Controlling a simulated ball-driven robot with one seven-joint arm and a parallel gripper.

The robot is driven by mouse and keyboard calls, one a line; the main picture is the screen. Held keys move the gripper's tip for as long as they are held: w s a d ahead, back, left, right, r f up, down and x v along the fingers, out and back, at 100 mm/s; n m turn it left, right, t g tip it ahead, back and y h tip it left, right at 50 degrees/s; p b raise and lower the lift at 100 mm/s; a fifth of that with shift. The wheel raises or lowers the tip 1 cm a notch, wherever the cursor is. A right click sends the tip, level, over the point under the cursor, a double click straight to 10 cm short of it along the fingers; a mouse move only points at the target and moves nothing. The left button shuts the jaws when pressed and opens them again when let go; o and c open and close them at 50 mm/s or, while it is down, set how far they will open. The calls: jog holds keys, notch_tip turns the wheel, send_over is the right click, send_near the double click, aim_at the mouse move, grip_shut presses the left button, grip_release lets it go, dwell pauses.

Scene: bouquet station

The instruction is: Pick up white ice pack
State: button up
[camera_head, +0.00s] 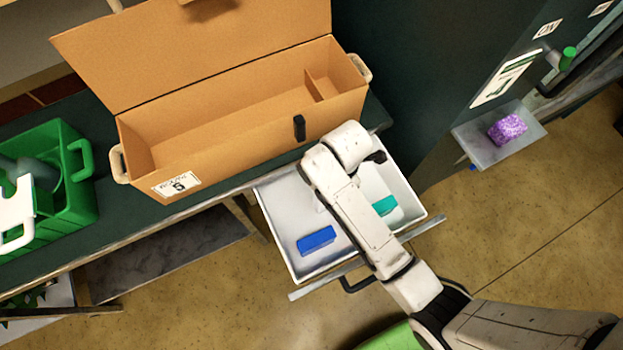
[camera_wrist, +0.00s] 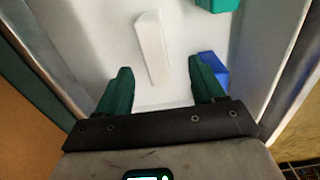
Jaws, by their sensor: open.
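The white ice pack (camera_wrist: 151,47) is a slim white block lying in the white drawer (camera_wrist: 265,50). In the wrist view my gripper (camera_wrist: 160,68) is open, with its two green fingers apart. The pack lies between and ahead of the fingertips, slightly tilted, and no finger visibly touches it. In the head view my arm covers most of the middle of the drawer (camera_head: 284,213), and my fingers and the white pack cannot be made out there.
A blue pack (camera_head: 316,240) and a teal pack (camera_head: 384,205) lie in the same drawer; the blue one (camera_wrist: 213,70) is close by the right finger. An open cardboard box (camera_head: 240,125) stands on the counter above. A green caddy (camera_head: 75,205) is at left, a purple block (camera_head: 507,129) on a shelf at right.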

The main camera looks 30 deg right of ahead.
jog(key=f, duration=0.5)
jog(key=shift+w+a+f, duration=0.1)
jog(key=shift+w+a, duration=0.25)
jog(key=shift+w+f, duration=0.1)
jog(key=shift+f, duration=2.75)
jog(key=shift+c, duration=0.5)
grip_shut()
jog(key=shift+r, duration=0.1)
